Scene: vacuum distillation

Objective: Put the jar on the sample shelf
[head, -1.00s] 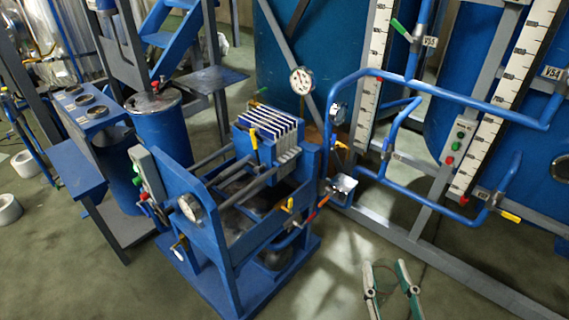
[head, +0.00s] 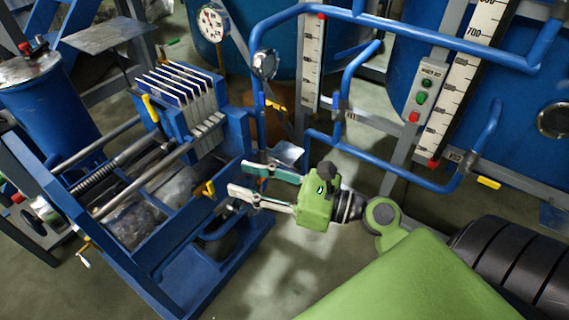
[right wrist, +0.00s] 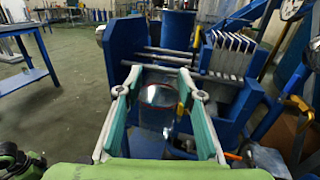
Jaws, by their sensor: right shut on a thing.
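My right gripper (head: 236,178) reaches in from the right in the head view, its green and pale fingers beside the filter press's front right corner. In the right wrist view its two fingers (right wrist: 158,82) are shut on a clear glass jar (right wrist: 157,108), which has a faint reddish ring near its top. The jar looks roughly upright. In the head view I cannot make the jar out clearly between the fingers. I cannot pick out the sample shelf with certainty. My left gripper is not in view.
The blue filter press (head: 205,125) with pale plates stands left of the gripper. A small shiny metal tray (head: 288,153) sits just behind the fingers. Blue pipes (head: 345,90) and a level scale (head: 312,65) rise behind. Open floor (head: 285,260) lies in front.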

